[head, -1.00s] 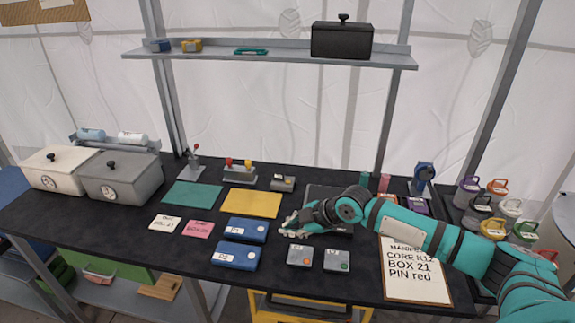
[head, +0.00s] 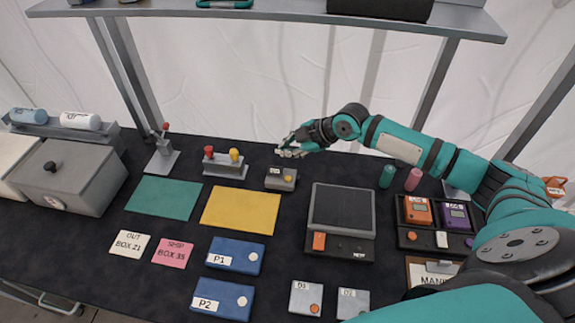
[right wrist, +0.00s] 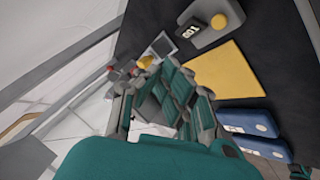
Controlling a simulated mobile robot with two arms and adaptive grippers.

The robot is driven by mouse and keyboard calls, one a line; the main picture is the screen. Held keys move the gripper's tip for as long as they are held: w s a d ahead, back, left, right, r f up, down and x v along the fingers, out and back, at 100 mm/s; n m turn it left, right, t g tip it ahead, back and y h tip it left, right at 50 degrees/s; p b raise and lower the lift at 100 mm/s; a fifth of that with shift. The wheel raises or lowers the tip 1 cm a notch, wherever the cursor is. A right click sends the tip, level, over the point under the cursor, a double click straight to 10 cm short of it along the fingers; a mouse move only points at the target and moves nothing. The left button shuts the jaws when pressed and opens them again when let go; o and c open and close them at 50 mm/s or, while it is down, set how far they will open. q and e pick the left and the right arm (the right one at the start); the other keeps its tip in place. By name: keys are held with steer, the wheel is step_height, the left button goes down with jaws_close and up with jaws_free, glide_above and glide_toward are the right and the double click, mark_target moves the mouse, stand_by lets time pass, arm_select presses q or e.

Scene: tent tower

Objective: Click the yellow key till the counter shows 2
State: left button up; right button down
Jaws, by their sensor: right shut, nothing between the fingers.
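The yellow key (head: 288,179) is a small round button on a grey counter box (head: 281,184) at the middle of the black table. In the right wrist view the yellow key (right wrist: 236,13) and the counter's dark display (right wrist: 190,29) show at the top. The display carries light digits, turned and too small to read surely. My right gripper (head: 282,149) is shut and empty. In the head view it shows just above the counter box, apart from the key.
A box with a red and a yellow knob (head: 225,169) stands left of the counter box. A yellow mat (head: 240,211) lies in front, and a dark-topped device (head: 341,222) stands to the right. A grey shelf (head: 270,16) spans the back above.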

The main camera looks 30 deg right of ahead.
steer(key=b, duration=0.6)
glide_above(287, 180)
step_height(287, 180, down, 7)
steer(key=shift+f, duration=0.2)
steer(key=shift+w+f+b, duration=0.1)
steer(key=shift+f+b, duration=0.35)
steer(key=shift+f, duration=0.1)
arm_select(q)
step_height(287, 180, down, 7)
steer(key=s, duration=0.1)
steer(key=shift+a, duration=0.15)
steer(key=shift+s, duration=0.1)
steer(key=shift+a+f, duration=0.1)
arm_select(e)
steer(key=shift+f, duration=0.15)
arm_select(q)
steer(key=shift+f, duration=0.15)
arm_select(e)
steer(key=shift+f, duration=0.3)
